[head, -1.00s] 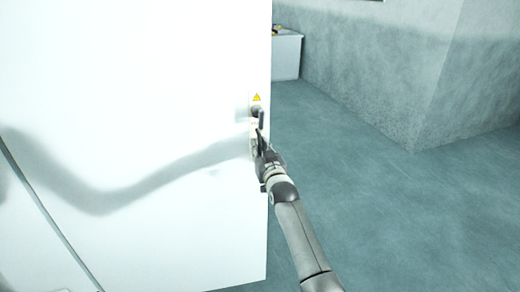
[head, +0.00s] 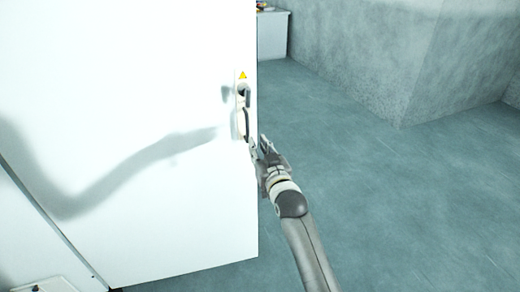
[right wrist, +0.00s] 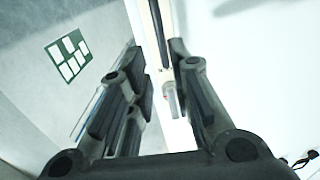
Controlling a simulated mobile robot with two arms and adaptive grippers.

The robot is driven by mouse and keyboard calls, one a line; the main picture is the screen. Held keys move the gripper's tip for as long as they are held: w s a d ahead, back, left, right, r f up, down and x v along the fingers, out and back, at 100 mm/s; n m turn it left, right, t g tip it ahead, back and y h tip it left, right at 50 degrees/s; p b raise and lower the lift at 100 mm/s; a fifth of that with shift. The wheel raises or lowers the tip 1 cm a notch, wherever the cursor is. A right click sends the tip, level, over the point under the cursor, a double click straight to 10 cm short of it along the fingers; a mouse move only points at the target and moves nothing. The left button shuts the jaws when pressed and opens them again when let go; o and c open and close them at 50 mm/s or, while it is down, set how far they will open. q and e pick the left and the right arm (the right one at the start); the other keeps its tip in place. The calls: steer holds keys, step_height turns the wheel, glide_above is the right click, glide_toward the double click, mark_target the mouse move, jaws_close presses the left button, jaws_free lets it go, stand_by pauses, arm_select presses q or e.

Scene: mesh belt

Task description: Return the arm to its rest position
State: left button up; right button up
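My right gripper (head: 260,146) is just below and to the right of a dark handle (head: 243,112) on a large white panel (head: 130,80). A small gap shows between the fingertips and the handle. In the right wrist view the two fingers of the gripper (right wrist: 158,75) stand apart with nothing held between them. My right arm comes up from the bottom of the head view. My left gripper is in neither view.
A yellow warning label (head: 242,75) sits above the handle. Open grey-blue floor (head: 370,200) lies right of the panel's edge, with a grey wall (head: 370,60) behind. A white cabinet (head: 272,34) stands at the back. A green board (right wrist: 68,57) hangs on a wall.

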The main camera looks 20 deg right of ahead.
steer(key=shift+s, duration=0.45)
steer(key=s+a+f+n+g+y+b, duration=0.1)
steer(key=s+f+g, duration=0.2)
steer(key=f, duration=1)
steer(key=s+a+f+g, duration=0.1)
steer(key=s+f+g, duration=0.15)
steer(key=f, duration=1.05)
steer(key=s+f+g, duration=0.1)
steer(key=s+f, duration=0.4)
steer(key=f, duration=0.3)
steer(key=s+f+g, duration=0.2)
steer(key=s+f, duration=0.4)
steer(key=f, duration=0.2)
steer(key=s+f+n+g+b, duration=0.15)
steer(key=s+f+g, duration=0.35)
steer(key=s+f, duration=1.3)
steer(key=s+d+f+g, duration=0.1)
steer(key=s+f, duration=0.1)
steer(key=s, duration=0.9)
steer(key=s+d+f+g, duration=0.2)
steer(key=s, duration=1)
steer(key=shift+s+d+f+h+b, duration=0.15)
steer(key=shift+f+h+b, duration=0.15)
steer(key=shift+f+b, duration=0.15)
